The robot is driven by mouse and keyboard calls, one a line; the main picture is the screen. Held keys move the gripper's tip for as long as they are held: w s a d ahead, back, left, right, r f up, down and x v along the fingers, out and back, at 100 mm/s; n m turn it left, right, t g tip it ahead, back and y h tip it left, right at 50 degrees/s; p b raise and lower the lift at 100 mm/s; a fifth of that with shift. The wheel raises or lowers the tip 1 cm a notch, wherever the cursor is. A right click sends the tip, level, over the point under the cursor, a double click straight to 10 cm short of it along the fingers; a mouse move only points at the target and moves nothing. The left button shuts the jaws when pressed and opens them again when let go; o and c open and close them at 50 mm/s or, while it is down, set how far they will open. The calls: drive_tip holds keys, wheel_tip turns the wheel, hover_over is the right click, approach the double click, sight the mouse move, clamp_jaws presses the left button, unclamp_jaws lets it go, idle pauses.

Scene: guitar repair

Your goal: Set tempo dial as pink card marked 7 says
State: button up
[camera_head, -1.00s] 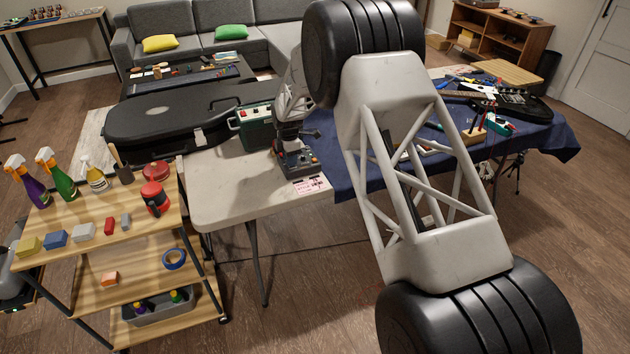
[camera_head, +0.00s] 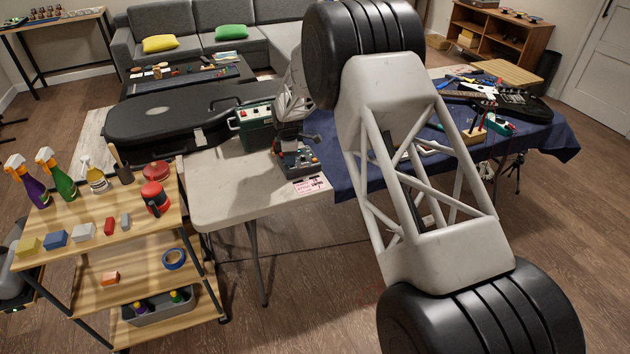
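A pink card (camera_head: 310,185) with dark marks lies on the pale table near its front edge; its writing is too small to read. Just behind it stands a small dark device with knobs (camera_head: 299,162); I cannot make out which knob is the tempo dial. My gripper (camera_head: 294,134) is at the top of this device, beneath my pale wrist. Its fingers are dark and small here, and I cannot tell whether they are open, shut or touching a knob.
A green box (camera_head: 252,127) stands left of the device. A black guitar case (camera_head: 160,125) lies behind the table. A blue cloth (camera_head: 540,140) with a guitar and tools is at the right. A wooden cart (camera_head: 120,225) with bottles stands at the front left. My large arm links hide the middle right.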

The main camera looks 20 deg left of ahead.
drive_tip(key=shift+c, duration=1)
drive_tip(key=shift+n, duration=3)
drive_tip(key=o, duration=0.4)
drive_tip(key=shift+r, duration=0.2)
drive_tip(key=shift+r, duration=3.3)
